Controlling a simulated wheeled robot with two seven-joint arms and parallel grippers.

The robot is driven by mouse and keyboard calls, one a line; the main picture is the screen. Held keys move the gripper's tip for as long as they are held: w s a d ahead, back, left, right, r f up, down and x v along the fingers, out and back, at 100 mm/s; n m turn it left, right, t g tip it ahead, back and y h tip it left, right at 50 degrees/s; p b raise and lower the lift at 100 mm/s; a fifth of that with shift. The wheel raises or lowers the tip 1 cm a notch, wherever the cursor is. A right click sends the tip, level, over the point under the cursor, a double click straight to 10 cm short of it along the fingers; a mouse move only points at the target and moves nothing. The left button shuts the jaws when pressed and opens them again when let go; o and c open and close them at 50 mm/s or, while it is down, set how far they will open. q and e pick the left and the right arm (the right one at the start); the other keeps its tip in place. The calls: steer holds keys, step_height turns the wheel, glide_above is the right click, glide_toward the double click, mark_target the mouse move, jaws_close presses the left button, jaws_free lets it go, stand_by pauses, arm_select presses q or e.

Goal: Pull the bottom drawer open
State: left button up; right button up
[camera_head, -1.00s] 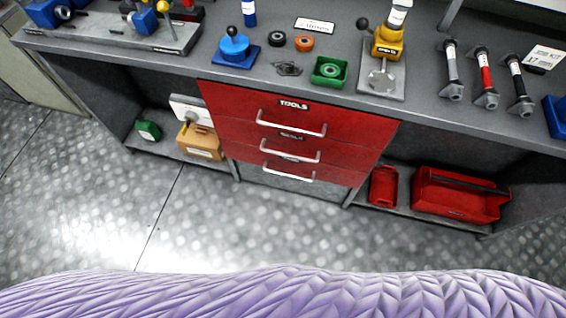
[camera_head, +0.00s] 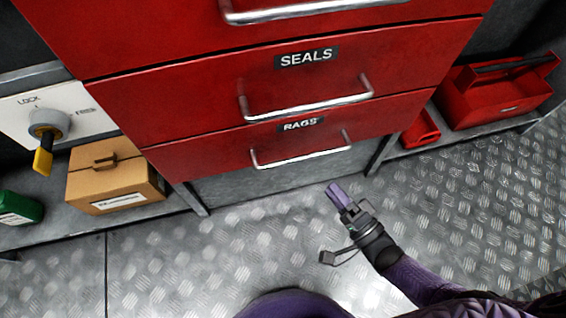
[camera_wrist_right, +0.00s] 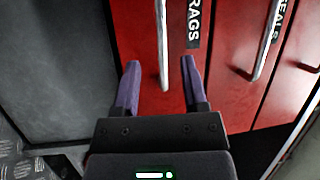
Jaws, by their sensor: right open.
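The bottom drawer (camera_head: 215,154) is red, carries a RAGS label and looks closed, flush with the drawers above. Its silver bar handle (camera_head: 302,158) runs across its front. My right gripper (camera_head: 334,190) is in front of and below the right end of this handle in the head view. In the right wrist view the gripper (camera_wrist_right: 158,85) has its two purple fingers apart. The RAGS handle (camera_wrist_right: 162,45) runs between the fingers' lines in that view, and contact is not visible. My left gripper is not in view.
Above is the SEALS drawer (camera_head: 180,100) with its own handle (camera_head: 305,107). A cardboard box (camera_head: 113,180) and a yellow-handled lock valve (camera_head: 45,135) are at left. A red toolbox (camera_head: 495,92) stands on the right shelf. The metal floor (camera_head: 480,190) in front is clear.

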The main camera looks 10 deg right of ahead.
mark_target(305, 157)
steer(key=b+x, duration=0.1)
steer(key=x, duration=0.8)
steer(key=shift+w+a, duration=0.3)
steer(key=shift+w+a+r, duration=0.1)
steer(key=shift+w, duration=0.15)
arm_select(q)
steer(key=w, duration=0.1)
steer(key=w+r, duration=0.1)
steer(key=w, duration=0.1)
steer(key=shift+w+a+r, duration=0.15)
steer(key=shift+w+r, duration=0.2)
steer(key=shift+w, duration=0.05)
arm_select(e)
steer(key=shift+c, duration=0.2)
jaws_close()
